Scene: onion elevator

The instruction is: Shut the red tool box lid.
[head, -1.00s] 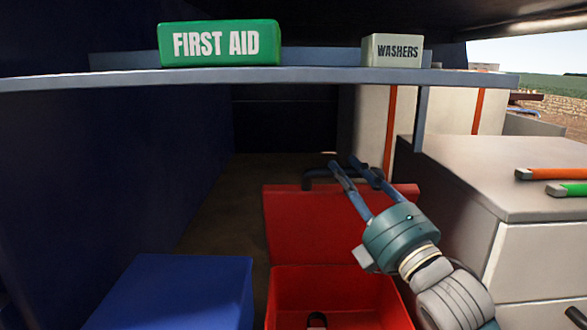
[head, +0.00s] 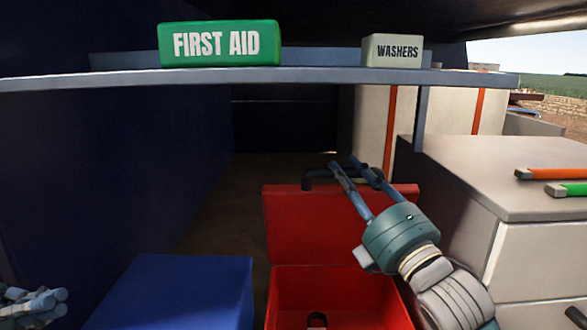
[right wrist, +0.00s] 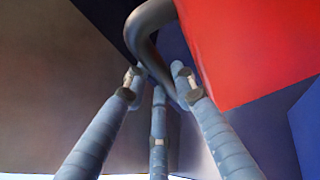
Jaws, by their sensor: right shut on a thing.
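The red tool box (head: 345,285) stands open in the lower middle of the head view. Its red lid (head: 305,225) is raised upright at the back, with a dark handle (head: 312,178) on its top edge. My right gripper (head: 346,163) reaches over the lid from the right and is shut on this handle. In the right wrist view the curved dark handle (right wrist: 143,25) runs down between the fingers, beside the red lid (right wrist: 255,45). My left gripper (head: 62,302) shows only in part at the lower left edge, away from the box; its opening is unclear.
A blue box (head: 180,290) stands left of the tool box. A shelf (head: 330,77) above carries a green first aid box (head: 220,43) and a washers box (head: 392,50). A grey drawer cabinet (head: 500,190) stands close on the right.

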